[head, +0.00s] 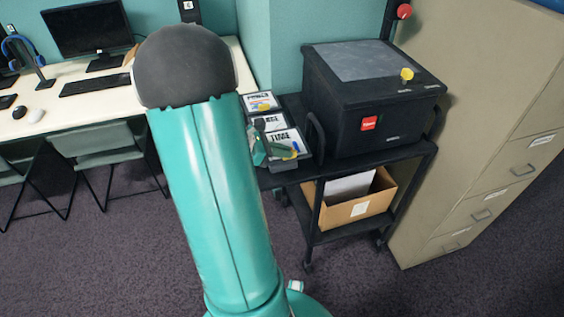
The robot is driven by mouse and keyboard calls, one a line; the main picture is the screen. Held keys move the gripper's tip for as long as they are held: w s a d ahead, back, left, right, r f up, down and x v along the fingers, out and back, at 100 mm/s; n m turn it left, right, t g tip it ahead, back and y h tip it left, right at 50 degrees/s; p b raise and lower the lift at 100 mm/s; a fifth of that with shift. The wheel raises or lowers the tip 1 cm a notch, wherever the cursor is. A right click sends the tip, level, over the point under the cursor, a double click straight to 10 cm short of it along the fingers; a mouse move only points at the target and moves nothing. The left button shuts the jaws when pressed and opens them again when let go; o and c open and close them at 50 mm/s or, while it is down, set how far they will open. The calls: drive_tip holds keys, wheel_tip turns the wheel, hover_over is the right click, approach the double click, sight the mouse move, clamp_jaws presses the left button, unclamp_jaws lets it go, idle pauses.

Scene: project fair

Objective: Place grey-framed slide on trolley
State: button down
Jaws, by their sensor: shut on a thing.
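The trolley (402,156) is black, with a top shelf and a lower shelf, and stands right of the centre in the head view. My arm fills the middle of the picture. A small dark and green part just right of it, at the trolley's left end, looks like the end of my gripper (259,145). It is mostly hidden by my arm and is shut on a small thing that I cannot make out. I cannot pick out the grey-framed slide for certain.
Labelled trays (268,122) with pens stand at the trolley's left end. A black boxy machine (345,115) fills most of its top; a cardboard box (350,212) sits below. A beige cabinet (480,120) stands right, a desk (75,97) and chairs (100,138) left.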

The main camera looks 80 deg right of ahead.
sight(272, 162)
drive_tip(key=shift+f, duration=2.6)
drive_tip(key=shift+f, duration=0.1)
drive_tip(key=c, duration=1.5)
unclamp_jaws()
drive_tip(key=shift+c, duration=0.2)
drive_tip(key=shift+w+a+r, duration=0.1)
drive_tip(key=shift+w+r, duration=0.15)
drive_tip(key=v, duration=1.1)
drive_tip(key=shift+w+a, duration=0.15)
drive_tip(key=shift+w, duration=0.05)
